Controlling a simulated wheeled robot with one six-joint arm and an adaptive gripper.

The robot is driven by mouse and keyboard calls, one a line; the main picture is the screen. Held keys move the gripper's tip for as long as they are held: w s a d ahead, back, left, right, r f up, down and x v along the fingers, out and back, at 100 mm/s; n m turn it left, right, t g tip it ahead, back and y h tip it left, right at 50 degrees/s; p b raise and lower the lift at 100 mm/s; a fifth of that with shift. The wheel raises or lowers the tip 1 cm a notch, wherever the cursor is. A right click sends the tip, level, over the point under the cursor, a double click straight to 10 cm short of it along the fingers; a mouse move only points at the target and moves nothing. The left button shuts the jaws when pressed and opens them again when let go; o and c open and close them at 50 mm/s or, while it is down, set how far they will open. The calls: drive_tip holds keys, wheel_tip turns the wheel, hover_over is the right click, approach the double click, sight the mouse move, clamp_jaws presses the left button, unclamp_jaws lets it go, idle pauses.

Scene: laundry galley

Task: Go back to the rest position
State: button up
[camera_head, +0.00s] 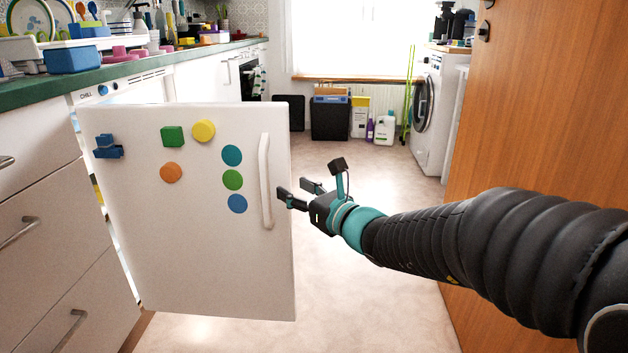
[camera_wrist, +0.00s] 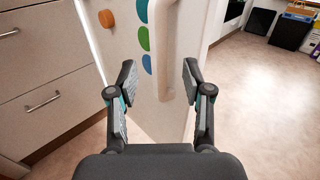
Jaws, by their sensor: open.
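My gripper (camera_head: 296,194) is open and empty, just right of the white fridge door's handle (camera_head: 265,181) in the head view. The fridge door (camera_head: 190,270) stands swung open from the cabinet under the counter, with round and square magnets and a blue clip on it. In the wrist view my gripper's fingers (camera_wrist: 157,85) are spread apart, with the door (camera_wrist: 150,105) and the lower part of its handle (camera_wrist: 166,60) showing between and beyond them. Whether a fingertip touches the handle cannot be told.
Drawers with metal handles (camera_head: 18,232) are at the left under a green counter (camera_head: 40,92). A wooden door (camera_head: 545,110) stands close on the right, beside my arm. A washing machine (camera_head: 437,110) and bins (camera_head: 330,117) are at the back. The floor (camera_head: 370,175) between is clear.

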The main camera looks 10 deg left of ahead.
drive_tip(key=s+a+f+n+g, duration=0.1)
drive_tip(key=s+f+n+g, duration=0.6)
drive_tip(key=n, duration=0.3)
drive_tip(key=s+d+f+n+g+h+p, duration=0.2)
drive_tip(key=s+d+f+n+h, duration=0.15)
drive_tip(key=s+d+n, duration=0.4)
drive_tip(key=s+d+r+n+h+p, duration=0.1)
drive_tip(key=s+d+n+h+p, duration=0.1)
drive_tip(key=s+d+n+h, duration=0.35)
drive_tip(key=s+d+r+n+h+p, duration=0.1)
drive_tip(key=s+d+n+h+p, duration=0.1)
drive_tip(key=d, duration=0.7)
drive_tip(key=s+d+r+t+h+p, duration=0.3)
drive_tip(key=d+r, duration=0.5)
drive_tip(key=d, duration=0.3)
drive_tip(key=shift+s+d+r+t+h+p, duration=0.3)
drive_tip(key=shift+s+d+r+t+p, duration=0.15)
drive_tip(key=shift+s+p, duration=0.4)
